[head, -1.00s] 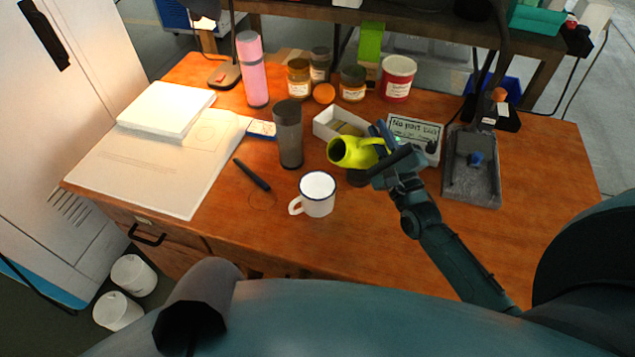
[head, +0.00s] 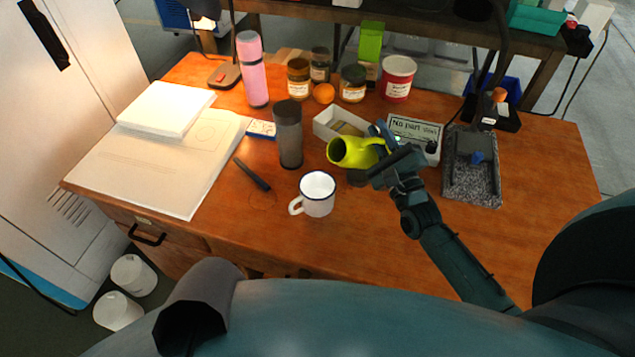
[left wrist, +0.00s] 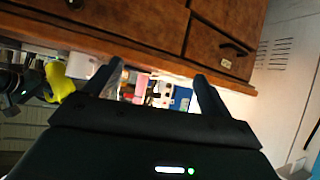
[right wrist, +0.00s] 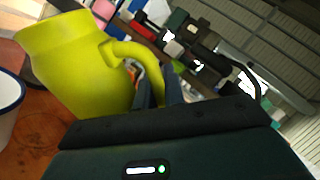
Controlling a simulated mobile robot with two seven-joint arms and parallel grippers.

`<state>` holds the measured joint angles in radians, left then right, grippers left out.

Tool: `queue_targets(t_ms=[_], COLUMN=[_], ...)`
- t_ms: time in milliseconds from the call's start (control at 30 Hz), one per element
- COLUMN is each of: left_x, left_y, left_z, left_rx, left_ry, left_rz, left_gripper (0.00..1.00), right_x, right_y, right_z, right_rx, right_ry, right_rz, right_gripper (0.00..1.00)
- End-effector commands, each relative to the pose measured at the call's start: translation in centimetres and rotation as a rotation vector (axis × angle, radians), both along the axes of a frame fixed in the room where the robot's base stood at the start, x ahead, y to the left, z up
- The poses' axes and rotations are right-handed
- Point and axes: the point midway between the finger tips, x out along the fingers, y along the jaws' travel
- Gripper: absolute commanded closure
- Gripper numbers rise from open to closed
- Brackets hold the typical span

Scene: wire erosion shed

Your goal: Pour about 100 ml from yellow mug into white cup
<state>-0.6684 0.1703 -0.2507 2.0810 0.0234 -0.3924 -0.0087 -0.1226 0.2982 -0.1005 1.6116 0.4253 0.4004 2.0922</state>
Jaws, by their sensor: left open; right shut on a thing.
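The yellow mug (head: 352,152) is tipped on its side in the air in the head view, its dark mouth facing left. My right gripper (head: 383,151) is shut on its handle; the handle also shows between the fingers in the right wrist view (right wrist: 150,62). The white cup (head: 317,197), with a dark blue rim, stands upright on the table, below and left of the mug's mouth. Its rim shows at the left of the right wrist view (right wrist: 8,92). No liquid or stream is visible. My left gripper (left wrist: 160,78) is open and empty near the table's drawer front.
A dark grey tumbler (head: 289,135) stands behind the white cup, with a black marker (head: 252,175) to its left. A white box (head: 336,123) and a sign (head: 415,135) are behind the mug. A grey tray (head: 472,185) lies right. The table's front right is clear.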

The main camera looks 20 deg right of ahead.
Motion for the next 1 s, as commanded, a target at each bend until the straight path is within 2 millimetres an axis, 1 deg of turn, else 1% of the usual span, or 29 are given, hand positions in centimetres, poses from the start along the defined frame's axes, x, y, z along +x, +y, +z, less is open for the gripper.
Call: queue_targets(t_ms=[200,367,533,600,700,900,1000], left_x=[0.0,0.0,-0.1,-0.2,-0.3,-0.2,-0.1], left_y=[0.0,0.1,0.5,0.6,0.6,0.6,0.5], left_z=[0.3,0.9,0.9,0.2,-0.2,-0.2,-0.1], left_rx=[0.000,0.003,0.010,0.012,0.015,0.012,0.010], left_ry=[0.000,0.004,0.019,0.027,0.034,0.028,0.023], left_rz=[0.000,0.002,0.011,0.014,0.015,0.015,0.015], left_gripper=[0.17,0.17,0.17,0.17,0.17,0.17,0.17], right_x=[0.0,0.0,0.2,0.4,0.6,0.9,0.9], right_y=[0.0,-0.1,-0.4,-1.2,-1.9,-2.8,-2.9], right_z=[0.2,0.4,0.0,-0.6,-1.2,-2.6,-3.3], right_rx=[0.020,0.118,0.308,0.389,0.511,0.733,0.817], right_ry=[0.002,0.029,0.082,0.105,0.139,0.200,0.224], right_rz=[0.000,0.002,0.005,0.007,0.009,0.016,0.019], right_gripper=[1.00,1.00,1.00,1.00,1.00,1.00,1.00])
